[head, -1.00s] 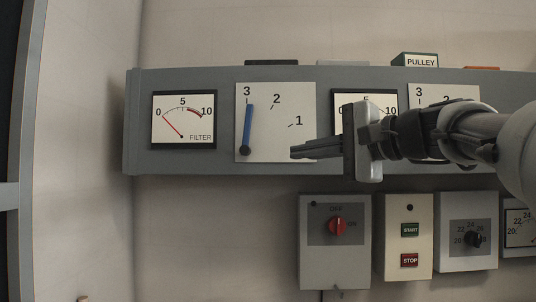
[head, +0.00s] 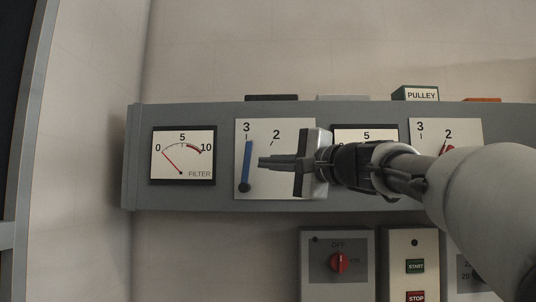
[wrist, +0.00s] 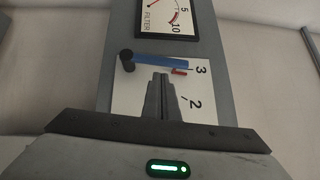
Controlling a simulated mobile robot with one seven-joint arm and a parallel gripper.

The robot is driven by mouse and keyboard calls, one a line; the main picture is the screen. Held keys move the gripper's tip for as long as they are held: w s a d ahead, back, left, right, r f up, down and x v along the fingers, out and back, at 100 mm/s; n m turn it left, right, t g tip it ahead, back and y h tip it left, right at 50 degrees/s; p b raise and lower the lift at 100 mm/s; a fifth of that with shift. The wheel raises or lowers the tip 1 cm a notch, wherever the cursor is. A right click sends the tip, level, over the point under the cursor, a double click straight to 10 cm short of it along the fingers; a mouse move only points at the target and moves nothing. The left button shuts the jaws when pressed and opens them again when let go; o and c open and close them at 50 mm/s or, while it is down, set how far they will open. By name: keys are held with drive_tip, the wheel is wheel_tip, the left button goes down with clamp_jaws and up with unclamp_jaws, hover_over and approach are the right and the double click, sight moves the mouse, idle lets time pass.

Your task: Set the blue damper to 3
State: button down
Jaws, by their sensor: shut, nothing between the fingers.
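The blue damper lever (head: 247,166) is on a white scale plate marked 3, 2 and 1 (head: 268,190). It stands nearly upright from its dark pivot, with its tip just under the 3. In the wrist view the blue lever (wrist: 160,62) lies across the plate, its tip near the 3. My gripper (head: 262,161) is shut and empty, just right of the lever. In the wrist view my gripper's fingertips (wrist: 161,77) point at the lever's side; I cannot tell whether they touch. My gripper hides the 1.
A FILTER gauge (head: 183,155) is left of the plate. A second scale plate with a red lever (head: 447,149) is at right, partly behind my arm. Below hang a red rotary switch box (head: 338,262) and a START/STOP box (head: 415,240).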

sight(248, 158)
drive_tip(key=shift+a, duration=0.7)
drive_tip(key=shift+a+r+n+p, duration=0.3)
drive_tip(key=shift+a+n+p, duration=0.1)
drive_tip(key=shift+a+p, duration=0.3)
drive_tip(key=shift+s+r, duration=0.1)
drive_tip(key=shift+r, duration=0.1)
drive_tip(key=shift+a, duration=0.1)
